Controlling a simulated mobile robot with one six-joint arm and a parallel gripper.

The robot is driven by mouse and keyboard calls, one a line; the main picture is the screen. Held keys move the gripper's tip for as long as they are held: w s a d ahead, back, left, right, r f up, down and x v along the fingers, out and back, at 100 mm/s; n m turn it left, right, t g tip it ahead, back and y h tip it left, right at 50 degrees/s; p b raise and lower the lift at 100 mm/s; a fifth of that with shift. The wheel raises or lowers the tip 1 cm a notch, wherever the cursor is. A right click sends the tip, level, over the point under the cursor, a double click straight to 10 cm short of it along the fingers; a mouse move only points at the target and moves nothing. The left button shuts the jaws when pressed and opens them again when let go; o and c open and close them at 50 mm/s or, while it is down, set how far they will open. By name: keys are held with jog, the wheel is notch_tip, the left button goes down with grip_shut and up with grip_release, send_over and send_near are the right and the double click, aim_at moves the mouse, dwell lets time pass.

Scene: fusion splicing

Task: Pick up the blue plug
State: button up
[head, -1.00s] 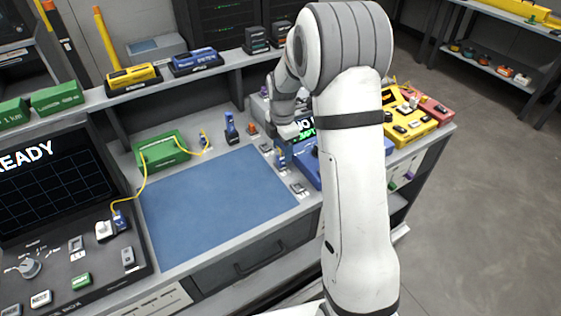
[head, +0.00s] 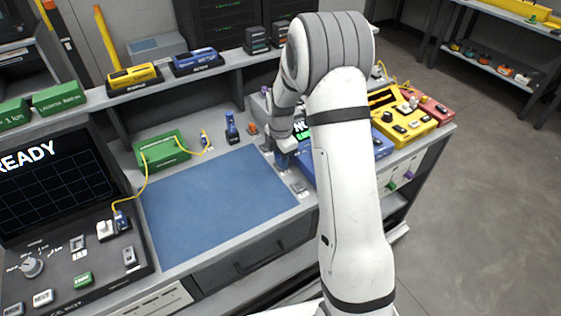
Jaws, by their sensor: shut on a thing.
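A blue plug (head: 120,219) on a yellow cable sits at the connector of the black console at the left. The cable runs up to a green box (head: 163,150), and a second small blue plug (head: 206,140) on a yellow cable stands to the right of that box. My gripper (head: 286,148) points down at the right of the blue mat, away from both of these plugs. It is shut on a small blue thing (head: 282,161), low over the bench by the blue machine. The fingers are small and partly hidden, so the held thing's exact shape is unclear.
The blue mat (head: 215,205) is clear. An upright blue tool (head: 231,128) stands behind it. A blue machine (head: 381,147), a yellow one (head: 405,116) and a red one stand at the right, partly behind my arm. Small grey fixtures line the mat's right edge.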

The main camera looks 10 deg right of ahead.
jog(key=c, duration=0.4)
jog(key=shift+o, duration=0.2)
notch_tip(320, 180, up, 10)
jog(key=o, duration=0.4)
jog(key=c, duration=0.4)
